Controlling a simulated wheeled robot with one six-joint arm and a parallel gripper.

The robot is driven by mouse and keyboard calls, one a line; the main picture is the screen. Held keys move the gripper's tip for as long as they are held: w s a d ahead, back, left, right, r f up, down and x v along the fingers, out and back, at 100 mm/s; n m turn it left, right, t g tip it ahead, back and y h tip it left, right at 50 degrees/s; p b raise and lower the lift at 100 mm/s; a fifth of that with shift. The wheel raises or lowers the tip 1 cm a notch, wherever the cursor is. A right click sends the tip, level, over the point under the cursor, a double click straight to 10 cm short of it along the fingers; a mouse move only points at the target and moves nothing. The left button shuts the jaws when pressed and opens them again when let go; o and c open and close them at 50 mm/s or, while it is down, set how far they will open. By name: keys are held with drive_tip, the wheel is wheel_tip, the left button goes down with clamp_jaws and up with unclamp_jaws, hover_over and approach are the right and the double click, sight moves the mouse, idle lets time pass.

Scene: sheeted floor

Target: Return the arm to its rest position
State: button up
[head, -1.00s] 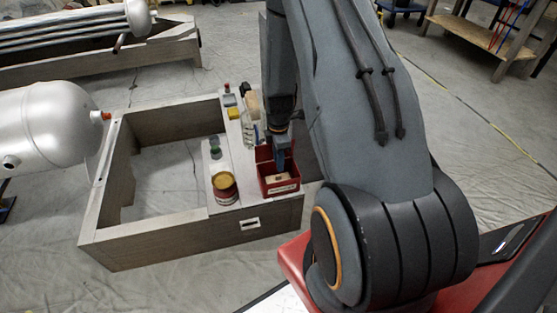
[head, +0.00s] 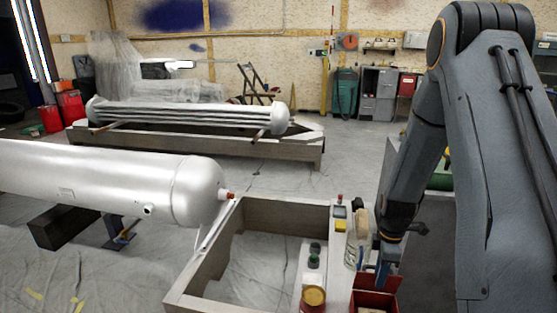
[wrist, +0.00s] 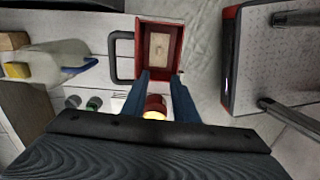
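My gripper (head: 387,272) hangs from the raised, bent arm on the right of the head view, pointing down at the red bin (head: 376,299). In the wrist view my gripper (wrist: 163,75) shows two blue fingers standing apart with nothing held between them. The red bin (wrist: 139,42) lies just beyond the fingertips, with a pale block (wrist: 159,46) inside it. The exact height of the fingertips over the bin is hard to tell.
A grey frame bench (head: 205,262) carries a yellow-lidded jar (head: 314,297), green-capped bottles (head: 314,256) and a clear bottle (head: 350,256) close to the gripper. A silver tank (head: 150,185) is at left. Open sheeted floor lies behind the bench.

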drive_tip(key=s+a+r+m, duration=0.3)
drive_tip(key=a+r, duration=0.5)
drive_tip(key=r, duration=0.1)
drive_tip(key=s+a+r+m, duration=0.3)
drive_tip(key=s+a+r, duration=0.1)
drive_tip(key=a+r, duration=0.4)
drive_tip(key=s+a+r+m+p, duration=0.1)
drive_tip(key=s+a+r+m, duration=0.3)
drive_tip(key=s, duration=0.4)
drive_tip(key=s+a+r+m, duration=0.2)
drive_tip(key=s+a+r, duration=0.2)
drive_tip(key=s+r, duration=0.3)
drive_tip(key=d+r+m+p, duration=0.2)
drive_tip(key=d+r+p, duration=0.4)
drive_tip(key=p, duration=0.8)
drive_tip(key=shift+s+d, duration=0.4)
drive_tip(key=shift+d, duration=0.65)
drive_tip(key=shift+r, duration=0.1)
